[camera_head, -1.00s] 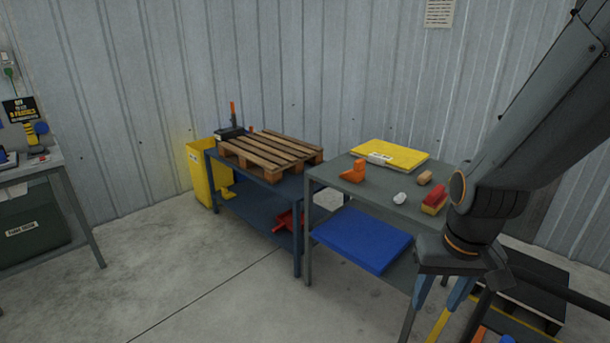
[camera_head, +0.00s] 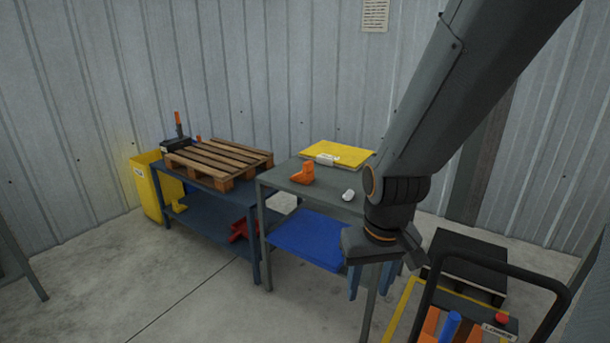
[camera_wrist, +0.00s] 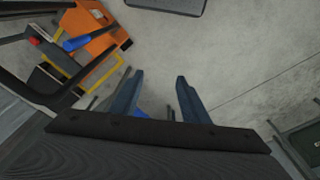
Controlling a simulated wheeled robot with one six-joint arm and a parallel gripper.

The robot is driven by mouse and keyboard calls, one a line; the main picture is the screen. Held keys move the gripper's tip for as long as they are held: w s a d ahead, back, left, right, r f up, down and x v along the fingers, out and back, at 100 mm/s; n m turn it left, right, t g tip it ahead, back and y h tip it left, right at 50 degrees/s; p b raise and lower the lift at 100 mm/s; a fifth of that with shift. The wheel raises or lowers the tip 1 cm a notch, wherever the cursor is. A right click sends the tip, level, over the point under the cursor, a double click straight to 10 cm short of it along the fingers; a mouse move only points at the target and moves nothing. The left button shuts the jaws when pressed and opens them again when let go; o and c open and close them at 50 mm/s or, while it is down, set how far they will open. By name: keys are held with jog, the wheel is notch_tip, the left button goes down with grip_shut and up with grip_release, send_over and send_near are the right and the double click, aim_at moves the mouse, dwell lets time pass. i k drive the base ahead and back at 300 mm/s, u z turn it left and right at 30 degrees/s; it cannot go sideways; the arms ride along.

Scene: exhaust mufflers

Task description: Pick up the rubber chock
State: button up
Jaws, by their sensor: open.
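I cannot make out for certain which thing is the rubber chock. An orange, stepped piece (camera_head: 302,173) stands on the grey table (camera_head: 277,180). A small yellow piece (camera_head: 178,206) lies on the lower shelf of the blue bench (camera_head: 210,222); its shape is too small to tell. My gripper (camera_head: 370,284) hangs pointing down in front of the grey table's right side, apart from both pieces. In the wrist view my gripper (camera_wrist: 160,76) has its two blue fingers spread, with nothing held between them. My arm hides the right part of the tabletop.
A wooden pallet (camera_head: 218,160) lies on the blue bench, beside a yellow bin (camera_head: 150,190). A yellow folder (camera_head: 338,153) and a white lump (camera_head: 348,195) are on the grey table, above a blue slab (camera_head: 305,240). A handled cart (camera_head: 455,300) stands at right. Floor at front left is clear.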

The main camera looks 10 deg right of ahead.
aim_at(305, 177)
jog(key=u, duration=1)
jog(key=i, duration=2.95)
jog(key=z, duration=2.9)
jog(key=i, duration=0.5)
jog(key=z, duration=0.05)
